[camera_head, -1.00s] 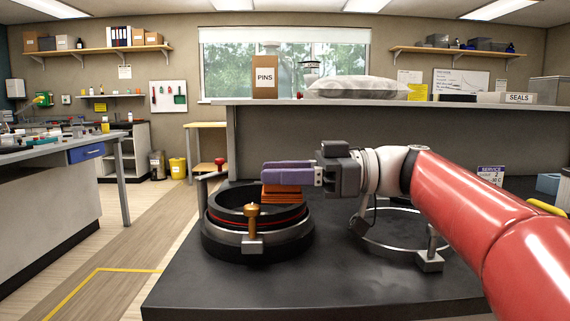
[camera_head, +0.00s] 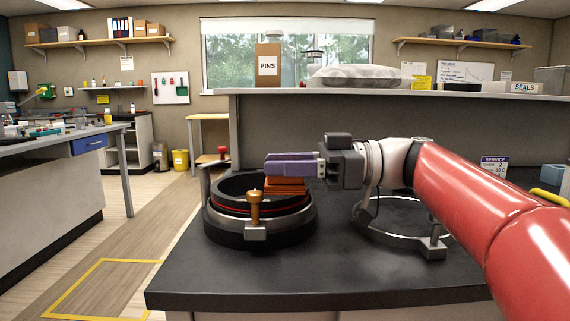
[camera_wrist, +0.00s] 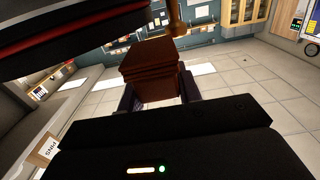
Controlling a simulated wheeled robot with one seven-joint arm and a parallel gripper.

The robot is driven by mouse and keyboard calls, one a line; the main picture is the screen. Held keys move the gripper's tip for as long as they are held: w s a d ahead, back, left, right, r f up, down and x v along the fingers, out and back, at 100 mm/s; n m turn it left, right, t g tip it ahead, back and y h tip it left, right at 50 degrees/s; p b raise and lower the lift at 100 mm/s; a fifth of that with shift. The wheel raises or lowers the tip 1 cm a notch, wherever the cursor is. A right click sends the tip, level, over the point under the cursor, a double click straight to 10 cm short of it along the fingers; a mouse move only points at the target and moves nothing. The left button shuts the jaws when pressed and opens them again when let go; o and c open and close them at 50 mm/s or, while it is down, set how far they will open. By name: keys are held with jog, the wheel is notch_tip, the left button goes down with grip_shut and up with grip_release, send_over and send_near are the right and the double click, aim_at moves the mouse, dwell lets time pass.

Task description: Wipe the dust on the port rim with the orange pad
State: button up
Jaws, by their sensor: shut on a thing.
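The port (camera_head: 237,228) is a round black ring with a red band, standing on the dark bench top. The orange pad (camera_head: 284,186) is at the right part of its rim; whether it touches the rim I cannot tell. My gripper (camera_head: 280,166), with purple fingers, is shut on the pad from the right. In the wrist view the pad (camera_wrist: 150,70) shows as dark ridged layers between the fingers, with the port's dark edge (camera_wrist: 70,35) at the upper left. I cannot make out any dust on the rim.
A brass knob (camera_head: 254,203) on a clamp stands at the port's front. An empty metal ring (camera_head: 400,240) lies to the right, under my arm. A raised shelf (camera_head: 400,93) behind holds a PINS box (camera_head: 268,66) and a pillow-like bag (camera_head: 358,76). The bench front is clear.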

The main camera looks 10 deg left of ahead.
jog(key=shift+f+b, duration=0.85)
jog(key=shift+b, duration=0.05)
jog(key=shift+b+x, duration=0.65)
jog(key=shift+x, duration=1.6)
jog(key=shift+b+x, duration=0.95)
jog(key=shift+x, duration=1.15)
jog(key=shift+w+f, duration=0.1)
jog(key=shift+b+v, duration=0.6)
jog(key=shift+v, duration=1.55)
jog(key=shift+b+v, duration=0.55)
jog(key=shift+v, duration=1.65)
